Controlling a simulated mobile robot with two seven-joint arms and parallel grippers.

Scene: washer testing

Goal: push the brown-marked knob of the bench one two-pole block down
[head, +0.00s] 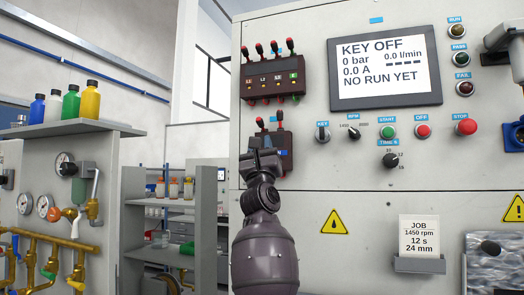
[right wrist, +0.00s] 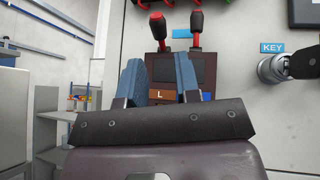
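The two-pole block (head: 284,153) is a dark box on the bench panel, partly hidden behind my right gripper (head: 262,155) in the head view. In the right wrist view the block (right wrist: 207,70) has a brown L mark (right wrist: 161,95) at left and a blue mark (right wrist: 207,97) at right. My left gripper is out of view.
A larger block (head: 272,80) with several red-tipped knobs sits above. The key switch (head: 322,134) is to the right, with the RPM dial and start, off and stop buttons beyond. The screen (head: 385,70) reads KEY OFF. A job card (head: 419,235) is lower right.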

